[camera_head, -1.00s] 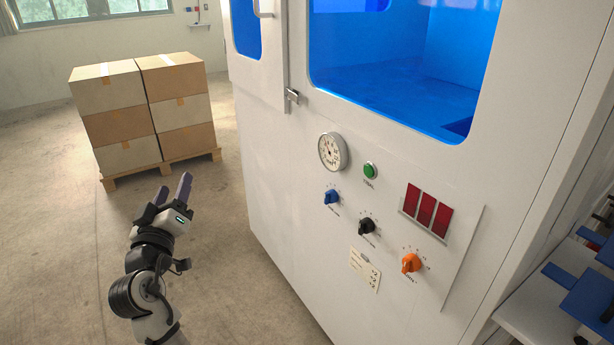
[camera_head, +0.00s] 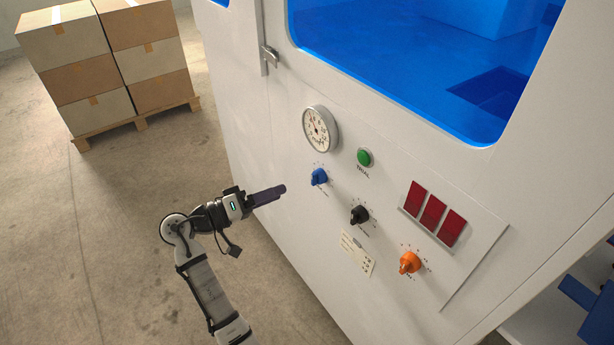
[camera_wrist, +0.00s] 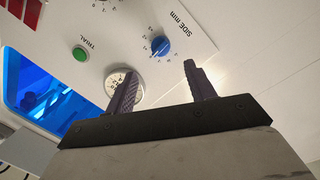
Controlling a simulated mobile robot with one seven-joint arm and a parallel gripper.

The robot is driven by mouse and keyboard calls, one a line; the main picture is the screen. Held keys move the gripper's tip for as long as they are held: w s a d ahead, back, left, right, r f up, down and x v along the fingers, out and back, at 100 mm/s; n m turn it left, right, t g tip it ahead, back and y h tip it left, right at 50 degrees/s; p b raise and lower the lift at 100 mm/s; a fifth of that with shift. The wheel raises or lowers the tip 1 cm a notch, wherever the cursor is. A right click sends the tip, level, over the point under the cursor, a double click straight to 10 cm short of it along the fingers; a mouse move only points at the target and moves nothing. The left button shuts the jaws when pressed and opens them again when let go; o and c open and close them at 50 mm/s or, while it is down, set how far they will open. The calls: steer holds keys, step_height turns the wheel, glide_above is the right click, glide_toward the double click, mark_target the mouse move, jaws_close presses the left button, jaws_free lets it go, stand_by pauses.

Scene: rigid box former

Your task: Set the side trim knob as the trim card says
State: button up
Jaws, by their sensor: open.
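The blue side knob (camera_head: 319,176) is on the white machine panel, below the gauge. In the wrist view the blue knob (camera_wrist: 160,45) has "SIDE mm" printed beside it and a small scale around it; I cannot read its setting surely. My gripper (camera_head: 283,189) is to the left of the knob, its fingers pointing toward the panel, not touching the knob. In the wrist view my gripper (camera_wrist: 160,64) is open and empty, with the knob beyond the gap between the fingers. The white card (camera_head: 356,254) on the panel below the black knob has print too small to read.
The black knob (camera_head: 358,215) and orange knob (camera_head: 409,262) sit lower right of the blue one. A gauge (camera_head: 320,128), green button (camera_head: 364,157) and red displays (camera_head: 433,213) are nearby. Stacked boxes (camera_head: 85,78) stand at the left. The floor between is clear.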

mark_target(312, 180)
steer(key=p+x, duration=0.1)
steer(key=x, duration=0.8)
steer(key=shift+w+d, duration=0.15)
steer(key=shift+c, duration=0.4)
steer(key=c, duration=0.9)
steer(key=shift+o, duration=0.2)
steer(key=shift+f, duration=0.1)
steer(key=shift+f+m+b, duration=0.15)
steer(key=shift+m+b, duration=0.25)
steer(key=shift+b, duration=0.1)
steer(key=m+b, duration=0.4)
steer(key=b, duration=0.1)
steer(key=m+y+b, duration=0.1)
steer(key=m+b, duration=0.3)
steer(key=b, duration=0.2)
steer(key=m+y+b, duration=0.1)
steer(key=m+b, duration=0.3)
steer(key=b, duration=0.2)
steer(key=shift+r, duration=0.3)
steer(key=shift+b, duration=0.3)
